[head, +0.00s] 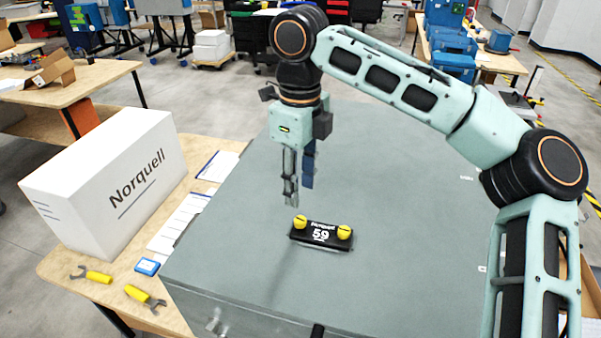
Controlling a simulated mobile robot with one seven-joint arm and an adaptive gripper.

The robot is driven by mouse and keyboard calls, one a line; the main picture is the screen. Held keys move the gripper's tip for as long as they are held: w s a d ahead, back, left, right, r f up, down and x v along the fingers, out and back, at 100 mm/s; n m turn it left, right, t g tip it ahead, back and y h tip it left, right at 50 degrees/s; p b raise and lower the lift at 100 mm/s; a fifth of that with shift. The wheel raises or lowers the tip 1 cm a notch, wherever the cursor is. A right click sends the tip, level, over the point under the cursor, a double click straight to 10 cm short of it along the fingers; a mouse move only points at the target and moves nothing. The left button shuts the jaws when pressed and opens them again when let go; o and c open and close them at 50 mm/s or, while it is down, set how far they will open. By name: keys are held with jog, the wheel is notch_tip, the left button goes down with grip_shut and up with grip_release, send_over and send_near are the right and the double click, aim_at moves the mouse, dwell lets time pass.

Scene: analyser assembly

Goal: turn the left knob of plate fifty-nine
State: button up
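A black plate marked 59 (321,236) lies on top of a large grey-green case. It carries two yellow knobs, the left knob (300,222) and the right knob (344,232). A dark line shows on each knob. My gripper (291,200) points down just above and slightly left of the left knob, apart from it. Its fingers look close together from this angle, and the gap between them cannot be made out. Nothing is visible in them.
The grey-green case top (410,180) is otherwise mostly clear. On the wooden table at left are a white Norquell box (110,185), papers (180,222), a small blue box (147,266) and two yellow-handled wrenches (92,275). My arm spans the right side.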

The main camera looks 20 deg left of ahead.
jog(key=shift+r, duration=1.5)
